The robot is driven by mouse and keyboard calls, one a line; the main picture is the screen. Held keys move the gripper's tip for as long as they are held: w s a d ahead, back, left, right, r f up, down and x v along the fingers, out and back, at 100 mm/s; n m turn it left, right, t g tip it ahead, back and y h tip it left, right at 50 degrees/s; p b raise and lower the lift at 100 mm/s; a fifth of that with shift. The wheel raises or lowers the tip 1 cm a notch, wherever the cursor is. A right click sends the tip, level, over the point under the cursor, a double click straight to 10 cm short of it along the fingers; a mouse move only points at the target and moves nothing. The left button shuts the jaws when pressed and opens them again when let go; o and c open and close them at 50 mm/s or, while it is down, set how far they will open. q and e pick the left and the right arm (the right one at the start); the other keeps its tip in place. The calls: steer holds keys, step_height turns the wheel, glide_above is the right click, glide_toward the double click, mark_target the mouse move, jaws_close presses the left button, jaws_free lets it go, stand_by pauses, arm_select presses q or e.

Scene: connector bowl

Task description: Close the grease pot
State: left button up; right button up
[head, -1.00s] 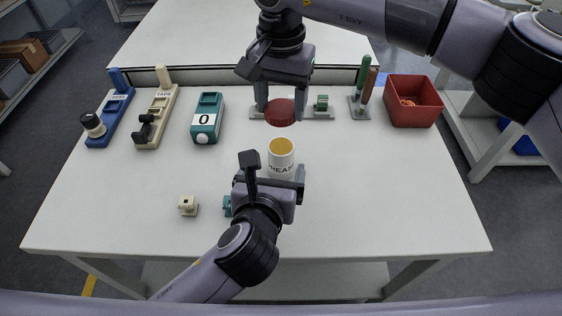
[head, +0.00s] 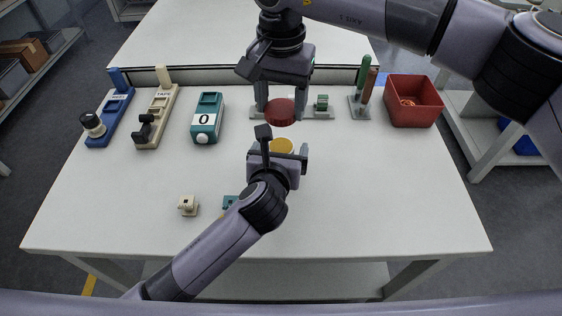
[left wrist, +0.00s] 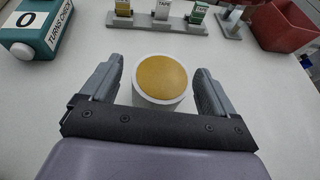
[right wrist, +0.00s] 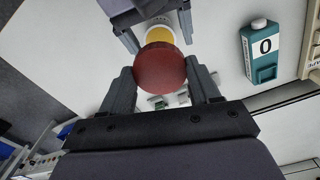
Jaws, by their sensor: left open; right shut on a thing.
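The grease pot (head: 283,146) is a white cylinder with yellow grease at its open top, standing on the table. In the left wrist view the pot (left wrist: 161,80) sits between the fingers of my open left gripper (left wrist: 158,88), with a gap showing on either side. In the head view my left gripper (head: 279,156) hides most of the pot. My right gripper (head: 281,108) is shut on the dark red lid (head: 280,112), holding it in the air behind and above the pot. The lid (right wrist: 160,70) partly covers the pot (right wrist: 160,36) in the right wrist view.
A teal box marked 0 (head: 206,120), a cream tape stand (head: 156,120) and a blue stand (head: 108,118) are at left. A red bin (head: 413,102) and upright tools (head: 363,90) are at back right. Small connectors (head: 188,205) lie in front. The right table area is clear.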

arm_select(q)
steer(key=c, duration=1.5)
arm_select(e)
glide_above(282, 146)
steer(key=shift+a+f, duration=0.1)
steer(key=shift+f, duration=2.4)
steer(key=shift+f, duration=0.9)
steer(key=shift+f, duration=0.35)
arm_select(q)
steer(key=shift+s, duration=0.1)
arm_select(e)
steer(key=shift+f, duration=0.55)
arm_select(q)
steer(key=shift+d+r, duration=0.1)
arm_select(e)
steer(key=shift+r, duration=0.2)
steer(key=shift+s+r, duration=0.25)
steer(key=shift+r, duration=0.1)
